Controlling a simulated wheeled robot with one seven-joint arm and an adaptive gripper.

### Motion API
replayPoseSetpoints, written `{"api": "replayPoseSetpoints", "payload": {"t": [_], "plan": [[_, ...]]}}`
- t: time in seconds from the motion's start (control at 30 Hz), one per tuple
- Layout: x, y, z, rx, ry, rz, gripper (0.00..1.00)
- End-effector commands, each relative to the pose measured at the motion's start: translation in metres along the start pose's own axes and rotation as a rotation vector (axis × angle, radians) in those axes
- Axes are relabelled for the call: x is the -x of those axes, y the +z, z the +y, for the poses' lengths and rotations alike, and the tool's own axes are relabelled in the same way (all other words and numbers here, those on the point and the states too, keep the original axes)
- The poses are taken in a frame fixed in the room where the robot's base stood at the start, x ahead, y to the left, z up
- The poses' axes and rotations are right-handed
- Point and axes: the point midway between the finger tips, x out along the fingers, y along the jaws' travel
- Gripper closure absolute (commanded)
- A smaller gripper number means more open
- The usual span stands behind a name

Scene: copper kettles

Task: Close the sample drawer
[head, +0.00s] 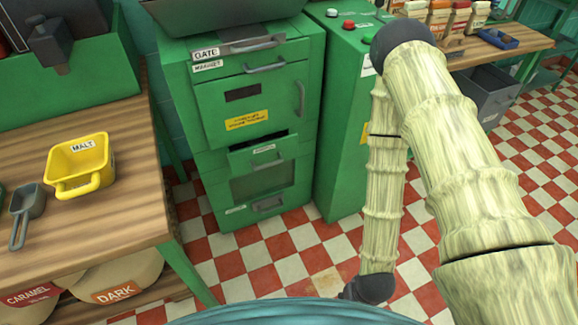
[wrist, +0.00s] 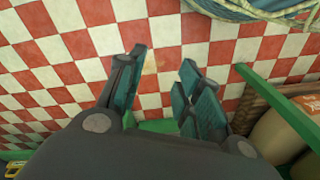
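A green cabinet (head: 183,103) stands in the middle of the head view. A small green drawer (head: 264,153) in its lower half sticks out a little, with a dark gap above its front. Its label is too small to read, so I cannot confirm that it is the sample drawer. My gripper (wrist: 163,62) is open and empty in the wrist view, its fingers apart over the checkered floor. In the head view my arm hangs to the right of the drawer, apart from it, and the fingers are not visible.
A wooden table (head: 120,215) with a yellow malt bin (head: 82,172) and a grey scoop (head: 27,205) stands at left. Sacks (head: 120,280) lie beneath it. Another green cabinet (head: 342,150) stands right of the first. The checkered floor (head: 290,270) in front is clear.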

Motion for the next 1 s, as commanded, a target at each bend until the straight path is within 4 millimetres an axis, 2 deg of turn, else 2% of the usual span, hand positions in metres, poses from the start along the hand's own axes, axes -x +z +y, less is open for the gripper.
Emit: {"api": "replayPoseSetpoints", "payload": {"t": [0.03, 0.2, 0.3, 0.47, 0.7, 0.9, 1.0], "plan": [[-0.02, -0.013, -0.014, -0.03, -0.034, 0.034, 0.65], [-0.051, -0.07, -0.068, -0.177, -0.177, 0.174, 0.65], [-0.06, -0.106, -0.098, -0.272, -0.27, 0.255, 0.65], [-0.062, -0.168, -0.141, -0.424, -0.428, 0.381, 0.65], [-0.038, -0.262, -0.189, -0.654, -0.69, 0.556, 0.65], [0.002, -0.329, -0.209, -0.826, -0.911, 0.676, 0.65], [0.022, -0.352, -0.213, -0.889, -1.0, 0.716, 0.65]]}}
